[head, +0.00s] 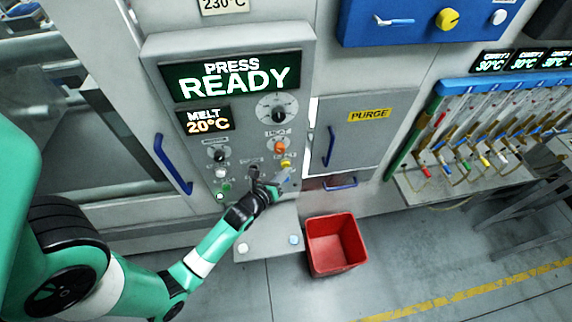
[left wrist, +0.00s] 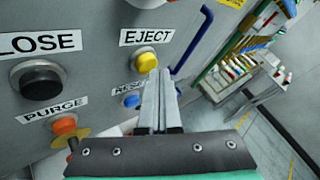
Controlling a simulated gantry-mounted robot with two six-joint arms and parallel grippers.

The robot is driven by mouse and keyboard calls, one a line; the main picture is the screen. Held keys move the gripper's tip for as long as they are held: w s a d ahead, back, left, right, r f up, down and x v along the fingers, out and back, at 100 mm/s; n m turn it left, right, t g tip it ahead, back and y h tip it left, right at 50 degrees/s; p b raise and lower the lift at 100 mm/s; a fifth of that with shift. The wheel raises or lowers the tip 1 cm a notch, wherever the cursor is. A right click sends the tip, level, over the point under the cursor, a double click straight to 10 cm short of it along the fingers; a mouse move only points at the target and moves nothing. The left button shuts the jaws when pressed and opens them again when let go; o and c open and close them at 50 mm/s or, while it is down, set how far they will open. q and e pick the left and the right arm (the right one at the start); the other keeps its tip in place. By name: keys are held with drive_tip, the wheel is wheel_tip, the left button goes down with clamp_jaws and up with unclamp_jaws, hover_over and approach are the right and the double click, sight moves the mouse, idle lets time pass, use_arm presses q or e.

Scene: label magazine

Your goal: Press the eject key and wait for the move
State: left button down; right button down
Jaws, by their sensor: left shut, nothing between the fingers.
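The eject key is a yellow round button (left wrist: 146,62) under a white EJECT label (left wrist: 147,36) in the left wrist view. In the head view a yellow button (head: 285,164) shows on the lower right of the grey press panel (head: 300,120). My left gripper (head: 285,178) is shut and empty, in front of the panel just below that button. In the left wrist view its fingertips (left wrist: 162,80) are just right of and below the yellow button. I cannot tell whether they touch it. The panel display (head: 233,77) reads PRESS READY. My right gripper is not in view.
A black button (left wrist: 41,79), an orange button (left wrist: 66,124) by a PURGE label and a blue button (left wrist: 131,101) are close by. A blue handle (head: 329,146) is right of the panel. A red bin (head: 349,265) stands on the floor below.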

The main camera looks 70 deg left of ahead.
use_arm(q)
drive_tip(key=shift+a+p, duration=0.35)
drive_tip(key=shift+a, duration=0.1)
idle(0.6)
drive_tip(key=shift+d, duration=0.1)
drive_tip(key=shift+s+d, duration=0.1)
drive_tip(key=shift+d, duration=0.65)
drive_tip(key=d+b, duration=0.1)
drive_tip(key=d, duration=0.2)
drive_tip(key=s+d+b, duration=0.1)
drive_tip(key=d, duration=0.1)
drive_tip(key=shift+b, duration=0.35)
drive_tip(key=shift+w, duration=0.1)
idle(0.6)
